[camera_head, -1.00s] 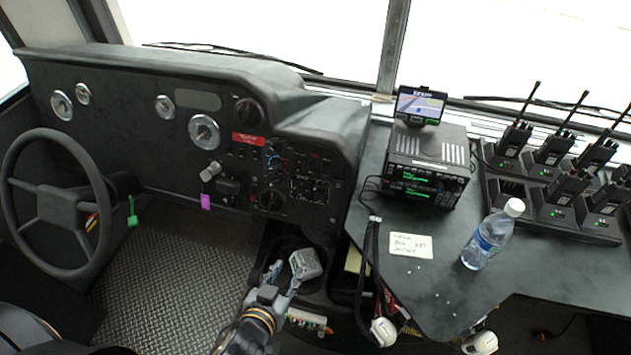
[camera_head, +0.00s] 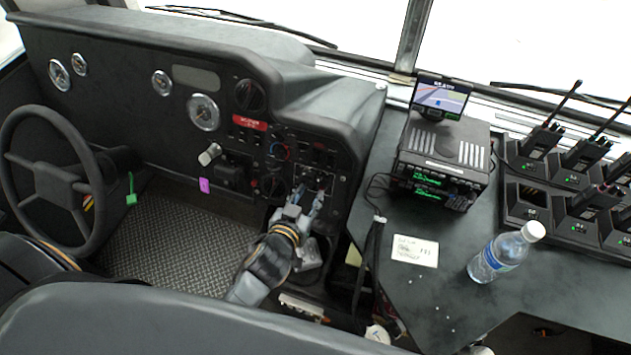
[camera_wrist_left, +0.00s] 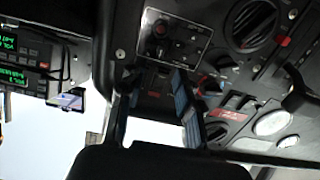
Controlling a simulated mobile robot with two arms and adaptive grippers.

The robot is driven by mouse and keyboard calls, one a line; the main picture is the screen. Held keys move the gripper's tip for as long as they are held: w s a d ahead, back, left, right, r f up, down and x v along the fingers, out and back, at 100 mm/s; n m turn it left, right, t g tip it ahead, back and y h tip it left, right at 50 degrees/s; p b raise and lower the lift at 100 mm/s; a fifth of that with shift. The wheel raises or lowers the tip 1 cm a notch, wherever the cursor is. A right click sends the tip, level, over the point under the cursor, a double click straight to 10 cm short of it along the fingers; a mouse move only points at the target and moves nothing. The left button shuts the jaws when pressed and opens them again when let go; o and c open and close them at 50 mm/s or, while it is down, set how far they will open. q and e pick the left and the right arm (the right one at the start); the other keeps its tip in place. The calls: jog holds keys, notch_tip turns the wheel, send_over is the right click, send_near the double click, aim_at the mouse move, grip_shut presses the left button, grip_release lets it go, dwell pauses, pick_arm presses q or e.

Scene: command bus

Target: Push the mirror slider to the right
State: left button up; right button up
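The mirror control panel (camera_head: 317,177), a small plate with a light border, sits low on the right part of the dashboard. In the left wrist view the panel (camera_wrist_left: 175,38) shows upside down, with a round knob and several small controls. I cannot tell which one is the mirror slider. My left gripper (camera_head: 308,199) is just below and in front of the panel, partly covering its lower edge. Its fingers are apart with nothing between them; they also show in the left wrist view (camera_wrist_left: 157,100). I cannot tell whether they touch the panel. My right gripper is not in view.
Rotary knobs (camera_head: 272,187) lie left of the panel. A grey object (camera_head: 310,255) sits in the tray below my left gripper. The steering wheel (camera_head: 50,180) is at the left. A radio (camera_head: 440,165) and a water bottle (camera_head: 505,252) stand on the right counter.

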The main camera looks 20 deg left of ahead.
aim_at(319, 180)
pick_arm(q)
jog(key=x, duration=0.4)
jog(key=shift+w+f, duration=0.1)
jog(key=shift+w, duration=0.15)
jog(key=shift+w+f, duration=0.25)
jog(key=shift+w, duration=0.25)
jog(key=shift+c, duration=0.8)
grip_shut()
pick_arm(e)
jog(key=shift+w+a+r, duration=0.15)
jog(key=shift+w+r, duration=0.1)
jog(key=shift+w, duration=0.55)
